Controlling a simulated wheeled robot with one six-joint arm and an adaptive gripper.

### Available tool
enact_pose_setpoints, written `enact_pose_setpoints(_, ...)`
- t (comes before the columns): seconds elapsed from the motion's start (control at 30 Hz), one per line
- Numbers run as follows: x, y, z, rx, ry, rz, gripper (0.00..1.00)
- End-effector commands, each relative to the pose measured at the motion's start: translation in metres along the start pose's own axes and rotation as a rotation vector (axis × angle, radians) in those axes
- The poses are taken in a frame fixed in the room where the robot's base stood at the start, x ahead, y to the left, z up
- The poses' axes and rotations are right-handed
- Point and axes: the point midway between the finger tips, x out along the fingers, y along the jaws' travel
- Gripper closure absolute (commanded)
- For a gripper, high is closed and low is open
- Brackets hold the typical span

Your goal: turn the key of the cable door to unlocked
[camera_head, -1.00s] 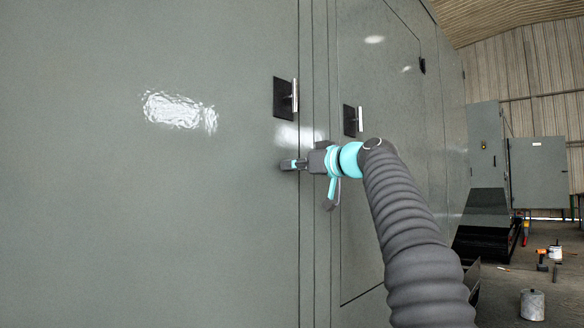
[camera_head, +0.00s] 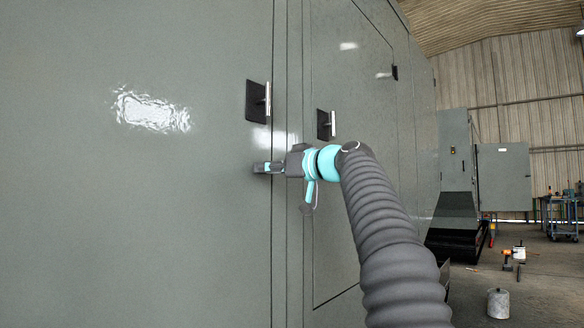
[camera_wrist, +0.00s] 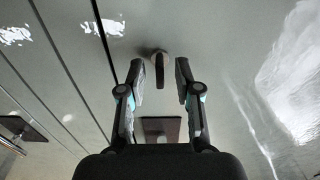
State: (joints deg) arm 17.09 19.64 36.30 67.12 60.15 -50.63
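The cable door cannot be told for sure by name. A large grey-green door panel (camera_head: 150,230) carries a black handle plate (camera_head: 256,101) with a bright lever. Below that handle, my gripper (camera_head: 258,168) is close to the panel. In the wrist view, a small key (camera_wrist: 160,75) stands out from a round lock (camera_wrist: 158,54) on the panel. My gripper's fingers (camera_wrist: 158,72) are open on either side of the key, with visible gaps, so they appear not to touch it. The key is hidden in the head view.
A second black handle plate (camera_head: 325,125) sits right of the door seam, near my arm. Farther right are an open grey cabinet door (camera_head: 504,178), a metal can (camera_head: 498,303) and small tools on the floor. The floor between is mostly clear.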

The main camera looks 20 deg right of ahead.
Motion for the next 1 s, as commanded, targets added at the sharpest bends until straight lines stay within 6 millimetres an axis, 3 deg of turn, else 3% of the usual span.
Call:
enact_pose_setpoints(0.3, -0.062, -0.001, -0.001, 0.0, 0.002, 0.003, 0.67)
enact_pose_setpoints(0.5, -0.092, -0.001, -0.001, -0.001, 0.002, 0.003, 0.67)
enact_pose_setpoints(0.7, -0.105, -0.001, 0.0, -0.001, 0.002, 0.0, 0.67)
enact_pose_setpoints(1.0, -0.106, -0.001, 0.0, -0.001, 0.002, 0.0, 0.67)
